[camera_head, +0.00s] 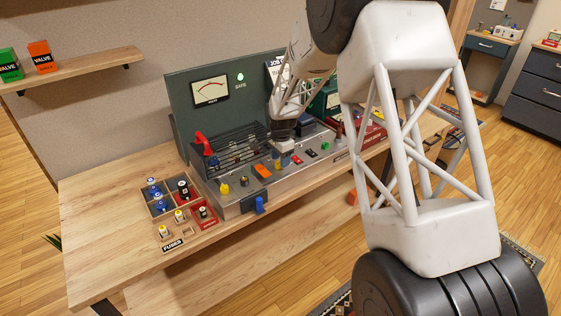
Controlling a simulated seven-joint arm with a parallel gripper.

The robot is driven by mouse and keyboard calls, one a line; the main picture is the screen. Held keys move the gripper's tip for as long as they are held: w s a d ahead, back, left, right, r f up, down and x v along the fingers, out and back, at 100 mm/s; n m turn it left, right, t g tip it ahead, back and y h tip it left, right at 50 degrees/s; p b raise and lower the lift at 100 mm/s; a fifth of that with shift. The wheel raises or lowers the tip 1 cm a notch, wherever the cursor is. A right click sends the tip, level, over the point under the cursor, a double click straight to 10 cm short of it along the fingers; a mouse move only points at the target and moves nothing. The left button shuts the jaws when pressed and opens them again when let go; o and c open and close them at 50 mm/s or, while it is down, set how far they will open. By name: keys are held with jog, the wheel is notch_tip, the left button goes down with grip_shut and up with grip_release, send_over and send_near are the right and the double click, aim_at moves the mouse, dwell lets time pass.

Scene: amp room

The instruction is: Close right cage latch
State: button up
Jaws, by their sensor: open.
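The dark slatted cage (236,138) sits on the amp at the workbench, in front of the upright panel with the meter. A red lever-like part (202,142) stands raised at the cage's left end. No latch at the cage's right end can be made out; my arm and gripper cover part of that area. My gripper (285,160) points down just right of the cage, over the amp's grey top. Its fingers are small and partly hidden in this view. I see nothing clearly held, and cannot tell whether it touches the amp.
The amp's front panel (258,187) carries several coloured knobs and switches. A fuse tray (151,210) sits to the left on the wooden bench (105,215), whose left part is clear. A shelf (95,70) with two valve boxes hangs at upper left. My arm blocks the right side.

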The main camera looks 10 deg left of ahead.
jog(key=shift+f, duration=0.65)
jog(key=c, duration=0.8)
